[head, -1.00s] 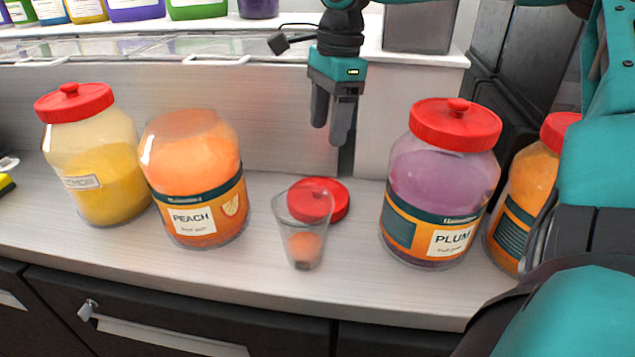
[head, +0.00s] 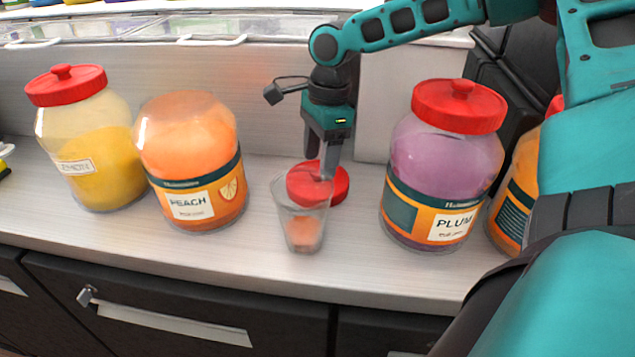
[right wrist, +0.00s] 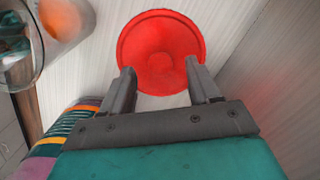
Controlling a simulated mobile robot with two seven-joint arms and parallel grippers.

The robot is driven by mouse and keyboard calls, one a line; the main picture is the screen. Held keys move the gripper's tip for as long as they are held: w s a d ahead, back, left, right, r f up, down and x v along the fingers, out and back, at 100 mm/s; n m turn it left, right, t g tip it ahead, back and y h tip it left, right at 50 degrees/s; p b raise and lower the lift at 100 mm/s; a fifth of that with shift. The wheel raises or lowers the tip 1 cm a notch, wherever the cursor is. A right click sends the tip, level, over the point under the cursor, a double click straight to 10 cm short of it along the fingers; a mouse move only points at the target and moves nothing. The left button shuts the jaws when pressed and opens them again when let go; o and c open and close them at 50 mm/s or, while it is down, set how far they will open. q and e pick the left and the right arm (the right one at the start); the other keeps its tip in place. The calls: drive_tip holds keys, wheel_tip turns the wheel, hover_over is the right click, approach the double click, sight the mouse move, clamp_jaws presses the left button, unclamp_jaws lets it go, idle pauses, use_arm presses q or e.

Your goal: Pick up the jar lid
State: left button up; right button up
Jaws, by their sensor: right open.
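The red jar lid (head: 338,187) lies flat on the counter, partly seen through a clear cup. In the right wrist view the lid (right wrist: 160,45) shows nearly whole, with its round knob (right wrist: 160,66) between and just beyond my fingertips. My right gripper (head: 320,172) points down, just above the lid; it is open and empty, and its two fingers (right wrist: 158,78) show apart in the right wrist view. I cannot tell if a fingertip touches the lid. My left gripper is not in view.
The clear cup (head: 303,215) with orange content stands right in front of the lid. The open peach jar (head: 190,150) stands to the left, beside a lidded yellow jar (head: 88,160). The lidded plum jar (head: 445,165) stands to the right. The counter's back wall (head: 255,110) is close behind.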

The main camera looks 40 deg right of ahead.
wheel_tip(320, 180, down, 2)
drive_tip(key=shift+a+f, duration=0.1)
drive_tip(key=shift+a, duration=0.05)
drive_tip(key=c, duration=1.1)
